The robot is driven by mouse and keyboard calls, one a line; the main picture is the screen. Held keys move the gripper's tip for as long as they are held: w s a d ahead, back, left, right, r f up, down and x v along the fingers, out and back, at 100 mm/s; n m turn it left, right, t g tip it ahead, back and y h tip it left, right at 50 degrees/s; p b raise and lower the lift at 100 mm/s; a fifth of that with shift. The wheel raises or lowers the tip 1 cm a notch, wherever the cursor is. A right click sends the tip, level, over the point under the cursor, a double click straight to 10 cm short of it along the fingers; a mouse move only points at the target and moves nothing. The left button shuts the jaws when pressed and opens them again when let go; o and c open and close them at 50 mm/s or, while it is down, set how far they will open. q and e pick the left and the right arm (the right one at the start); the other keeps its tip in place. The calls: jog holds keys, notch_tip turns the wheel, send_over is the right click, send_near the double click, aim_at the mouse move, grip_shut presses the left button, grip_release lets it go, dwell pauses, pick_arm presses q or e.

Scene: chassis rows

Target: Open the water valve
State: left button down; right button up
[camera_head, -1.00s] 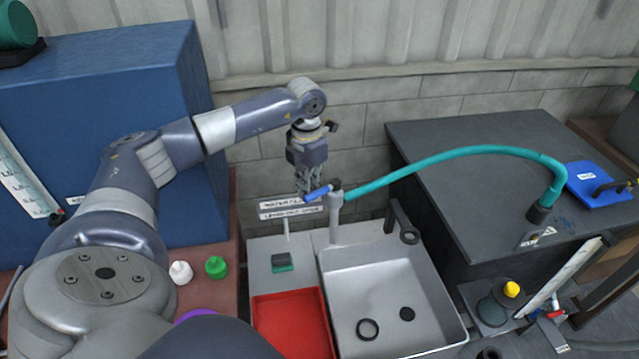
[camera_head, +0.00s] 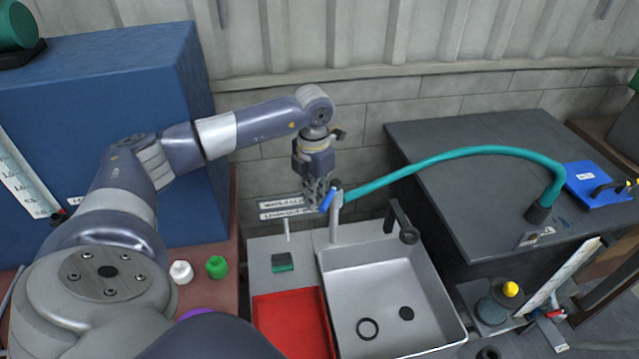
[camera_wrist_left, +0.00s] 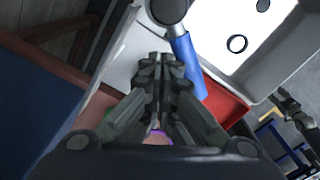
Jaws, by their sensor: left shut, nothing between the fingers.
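The water valve's blue lever (camera_head: 328,201) is on top of the grey tap post (camera_head: 336,221) behind the sink (camera_head: 436,293). The lever slants down to the front left. It also shows in the left wrist view (camera_wrist_left: 187,66), just right of the fingers. My left gripper (camera_head: 316,204) is shut and empty, pointing down beside the lever's left side. Its closed fingertips (camera_wrist_left: 166,62) appear very close to the lever; I cannot tell whether they touch.
A teal hose (camera_head: 440,157) arches from the tap to the dark bench (camera_head: 470,150). A red tray (camera_head: 290,320) and a green-black sponge (camera_head: 283,262) lie left of the sink. A blue box (camera_head: 110,120) stands behind my left arm.

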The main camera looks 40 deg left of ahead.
pick_arm(q)
jog(key=shift+d, duration=0.1)
dwell(0.3)
notch_tip(320, 180, up, 7)
jog(key=p, duration=0.4)
dwell(1.1)
jog(key=shift+d, duration=0.15)
